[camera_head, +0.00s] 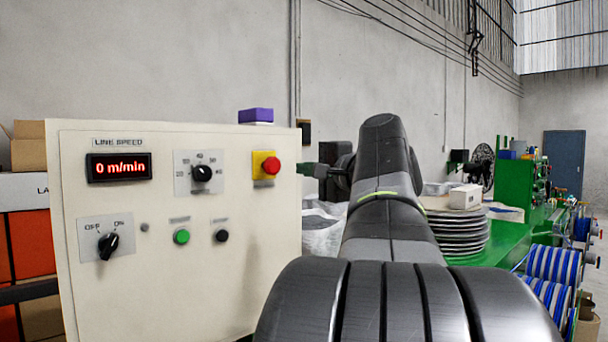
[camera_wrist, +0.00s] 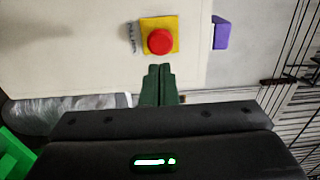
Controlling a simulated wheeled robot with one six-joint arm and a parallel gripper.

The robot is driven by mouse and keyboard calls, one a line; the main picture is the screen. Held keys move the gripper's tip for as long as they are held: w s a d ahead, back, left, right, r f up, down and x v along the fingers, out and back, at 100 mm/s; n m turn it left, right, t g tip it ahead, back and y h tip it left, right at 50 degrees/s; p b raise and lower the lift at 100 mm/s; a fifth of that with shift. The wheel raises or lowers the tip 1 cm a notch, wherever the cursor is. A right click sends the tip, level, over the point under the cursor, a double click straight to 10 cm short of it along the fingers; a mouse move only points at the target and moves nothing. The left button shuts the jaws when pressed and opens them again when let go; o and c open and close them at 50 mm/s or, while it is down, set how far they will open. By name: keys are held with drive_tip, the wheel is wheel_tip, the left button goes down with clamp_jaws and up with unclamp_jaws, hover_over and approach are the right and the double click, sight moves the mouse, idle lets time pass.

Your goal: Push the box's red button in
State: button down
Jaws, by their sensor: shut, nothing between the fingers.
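The box (camera_head: 140,260) is a cream control panel at the left of the head view. Its red button (camera_head: 271,165) sits on a yellow square plate near the panel's upper right edge. In the wrist view the red button (camera_wrist: 161,41) stands out, with the panel's face (camera_wrist: 80,60) around it. My gripper (camera_head: 304,169) is at the right of the button in the head view, apart from it. In the wrist view my gripper (camera_wrist: 159,68) has its dark green fingers shut together, pointing at the button, with nothing held. The exact gap to the button is hard to tell.
A purple block (camera_head: 256,115) sits on top of the panel. The panel also bears a speed display (camera_head: 119,167), knobs, a green button (camera_head: 181,236) and a black button (camera_head: 222,235). A green bench (camera_head: 490,235) with stacked discs stands at the right.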

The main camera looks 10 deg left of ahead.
drive_tip(key=b+v, duration=0.1)
drive_tip(key=v, duration=0.4)
drive_tip(key=shift+d, duration=0.1)
drive_tip(key=shift+r, duration=0.1)
